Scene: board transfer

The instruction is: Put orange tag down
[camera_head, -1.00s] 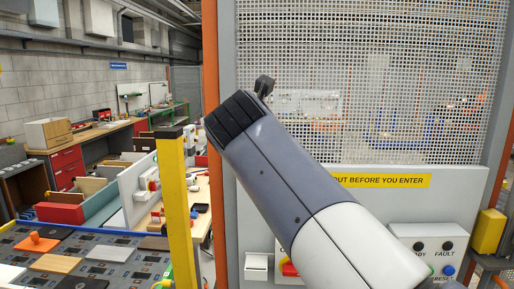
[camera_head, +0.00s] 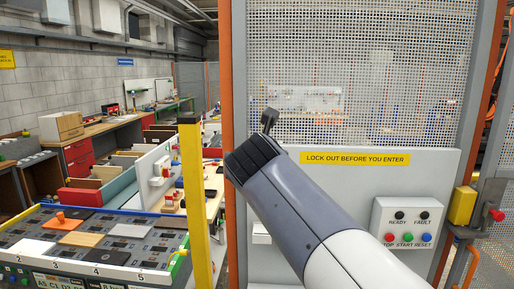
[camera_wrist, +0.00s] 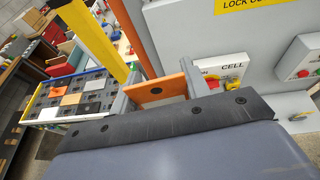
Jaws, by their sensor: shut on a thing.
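My gripper (camera_wrist: 156,92) is shut on the orange tag (camera_wrist: 172,86), a flat orange plate with a dark round hole, seen in the wrist view. The tag is in the air in front of the grey cell panel, apart from any surface I can make out.
A grey panel with a yellow sign (camera_head: 355,159) and a button box (camera_head: 405,228) fills the right. A yellow post (camera_head: 193,200) stands left of my arm. A slotted board (camera_head: 30,263) with several coloured tiles is at the lower left. A red-and-yellow switch (camera_wrist: 211,83) is on the panel.

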